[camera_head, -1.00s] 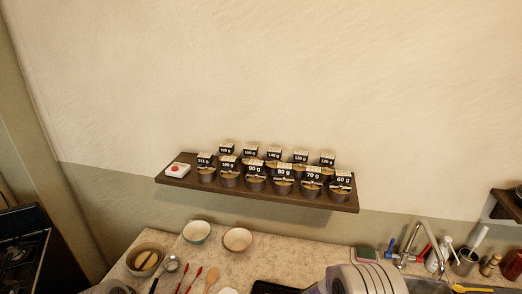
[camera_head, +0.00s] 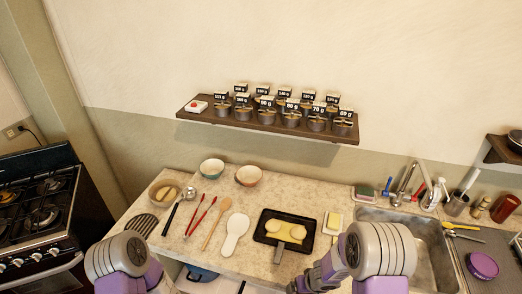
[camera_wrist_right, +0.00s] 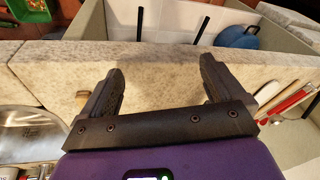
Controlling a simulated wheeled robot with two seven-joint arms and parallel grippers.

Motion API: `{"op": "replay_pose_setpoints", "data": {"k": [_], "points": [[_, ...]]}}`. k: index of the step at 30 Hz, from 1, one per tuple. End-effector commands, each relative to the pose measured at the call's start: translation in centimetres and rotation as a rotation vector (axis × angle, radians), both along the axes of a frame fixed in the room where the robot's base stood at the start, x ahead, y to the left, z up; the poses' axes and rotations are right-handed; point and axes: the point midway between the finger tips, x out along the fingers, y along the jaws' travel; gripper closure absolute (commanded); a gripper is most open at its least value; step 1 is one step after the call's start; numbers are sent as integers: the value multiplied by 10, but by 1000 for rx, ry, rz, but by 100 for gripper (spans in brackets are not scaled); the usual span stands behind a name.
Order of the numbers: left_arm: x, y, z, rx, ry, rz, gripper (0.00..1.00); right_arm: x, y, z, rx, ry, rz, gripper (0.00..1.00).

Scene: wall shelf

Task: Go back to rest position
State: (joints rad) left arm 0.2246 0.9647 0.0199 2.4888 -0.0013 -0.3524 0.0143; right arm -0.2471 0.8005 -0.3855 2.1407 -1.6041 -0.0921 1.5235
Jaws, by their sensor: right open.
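My right gripper (camera_wrist_right: 162,72) is open and empty in the right wrist view. Its two dark fingers are wide apart, over the edge of the stone countertop (camera_wrist_right: 170,68). In the head view parts of my arms show at the bottom, one at left and one at right of centre. My left gripper is not in view. The right gripper cannot be made out in the head view.
A wall shelf (camera_head: 230,120) holds several labelled tins and a white box with a red button (camera_head: 196,107). On the counter are a black pan (camera_head: 284,234), bowls, utensils and a white spoon rest (camera_head: 235,234). A stove (camera_head: 45,215) stands left, a sink (camera_head: 430,255) right.

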Motion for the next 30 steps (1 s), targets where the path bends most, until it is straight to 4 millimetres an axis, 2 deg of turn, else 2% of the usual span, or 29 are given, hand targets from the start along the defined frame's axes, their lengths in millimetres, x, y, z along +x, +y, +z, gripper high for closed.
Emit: {"op": "replay_pose_setpoints", "data": {"k": [1,9,18,24,30], "points": [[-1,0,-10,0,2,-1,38,-11,3,-18,25,26,-9,5],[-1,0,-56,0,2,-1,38,-74,31,-95,180,140,-80,5],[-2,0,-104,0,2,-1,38,-134,48,-163,258,209,-192,5],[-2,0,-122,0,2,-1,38,-161,48,-186,243,246,-235,5],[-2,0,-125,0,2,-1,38,-169,48,-191,232,258,-243,5]]}}
